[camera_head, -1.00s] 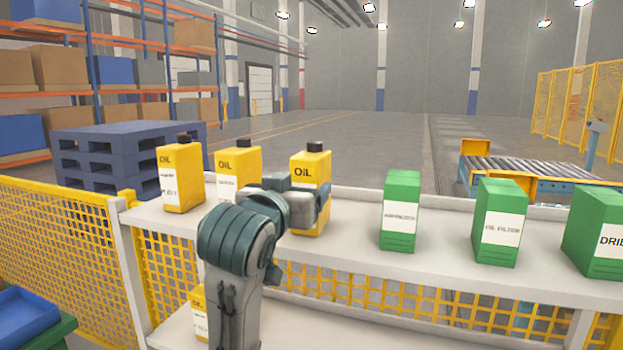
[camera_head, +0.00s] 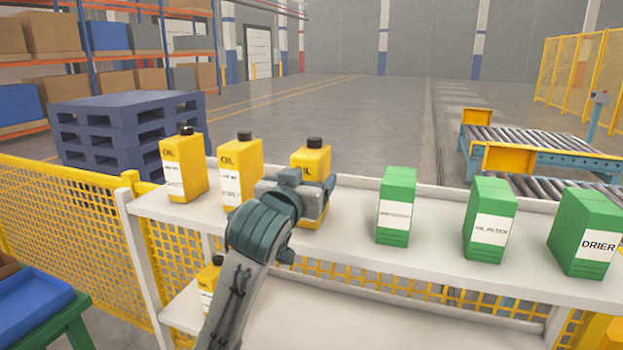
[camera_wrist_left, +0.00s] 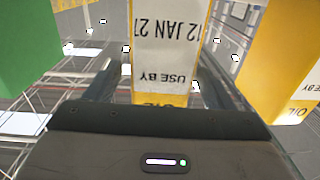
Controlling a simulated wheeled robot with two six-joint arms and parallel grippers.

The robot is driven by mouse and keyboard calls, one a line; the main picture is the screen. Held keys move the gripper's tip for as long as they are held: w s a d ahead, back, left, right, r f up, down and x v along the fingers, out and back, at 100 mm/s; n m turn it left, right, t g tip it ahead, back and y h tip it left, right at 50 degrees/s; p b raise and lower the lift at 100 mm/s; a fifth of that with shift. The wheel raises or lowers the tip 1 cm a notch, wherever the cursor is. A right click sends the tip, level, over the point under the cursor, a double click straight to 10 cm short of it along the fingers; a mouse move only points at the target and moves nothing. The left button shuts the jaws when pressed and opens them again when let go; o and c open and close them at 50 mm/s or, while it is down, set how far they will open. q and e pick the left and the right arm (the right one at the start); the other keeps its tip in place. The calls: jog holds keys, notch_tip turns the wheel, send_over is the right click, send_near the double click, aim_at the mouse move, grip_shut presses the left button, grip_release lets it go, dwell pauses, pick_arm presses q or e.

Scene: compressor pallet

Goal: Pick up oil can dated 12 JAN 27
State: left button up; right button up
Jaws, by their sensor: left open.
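Three yellow oil cans with black caps stand on the white shelf (camera_head: 345,245): a left can (camera_head: 183,168), a middle can (camera_head: 240,172) and a right can (camera_head: 312,160). My left gripper (camera_head: 318,197) is at the right can and hides most of its label. In the left wrist view this can (camera_wrist_left: 172,10) appears upside down, its white label reading "USE BY 12 JAN 27". The open left fingers (camera_wrist_left: 157,88) lie on either side of it, with gaps visible. The right gripper is out of view.
Green boxes stand to the right: one box (camera_head: 395,205), an oil filter box (camera_head: 489,220) and a drier box (camera_head: 585,232). Another yellow can (camera_head: 208,282) sits on the lower shelf. The neighbouring yellow can (camera_wrist_left: 275,60) is close by the gripper in the wrist view.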

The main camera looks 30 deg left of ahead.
pick_arm(q)
jog(key=p+x, duration=0.1)
jog(key=x, duration=0.2)
jog(key=shift+w+a+f, duration=0.1)
jog(key=shift+w+a, duration=0.1)
jog(key=shift+w, duration=0.15)
jog(key=c, duration=1.4)
jog(key=shift+c, duration=1.1)
